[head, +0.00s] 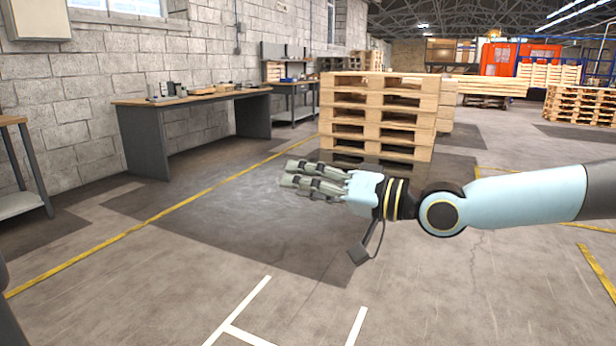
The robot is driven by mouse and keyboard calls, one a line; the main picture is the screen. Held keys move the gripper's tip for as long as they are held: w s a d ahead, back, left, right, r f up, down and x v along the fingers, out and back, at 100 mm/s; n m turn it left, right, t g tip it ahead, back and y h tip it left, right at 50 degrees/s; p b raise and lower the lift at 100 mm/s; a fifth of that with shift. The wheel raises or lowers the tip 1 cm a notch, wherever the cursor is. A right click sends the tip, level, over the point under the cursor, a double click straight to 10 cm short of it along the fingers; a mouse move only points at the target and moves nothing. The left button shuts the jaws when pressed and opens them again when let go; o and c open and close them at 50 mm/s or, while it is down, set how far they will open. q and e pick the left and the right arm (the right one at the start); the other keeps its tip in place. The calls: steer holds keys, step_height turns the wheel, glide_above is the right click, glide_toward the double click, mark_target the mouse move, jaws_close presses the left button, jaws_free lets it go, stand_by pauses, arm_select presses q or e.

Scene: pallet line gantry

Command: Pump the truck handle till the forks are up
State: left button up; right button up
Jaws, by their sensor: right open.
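No pallet truck, handle or forks can be made out in the head view. My right gripper (288,174) reaches in from the right at mid-picture, with its fingers pointing left. It is open and empty, in the air above the floor and in front of the pallet stack, touching nothing. My left gripper is not in view.
A stack of wooden pallets (380,114) stands beyond my right gripper. A grey workbench (145,140) with small items lines the block wall. More pallets (580,104) and an orange machine (518,58) are far back. The floor ahead, with yellow and white lines, is clear.

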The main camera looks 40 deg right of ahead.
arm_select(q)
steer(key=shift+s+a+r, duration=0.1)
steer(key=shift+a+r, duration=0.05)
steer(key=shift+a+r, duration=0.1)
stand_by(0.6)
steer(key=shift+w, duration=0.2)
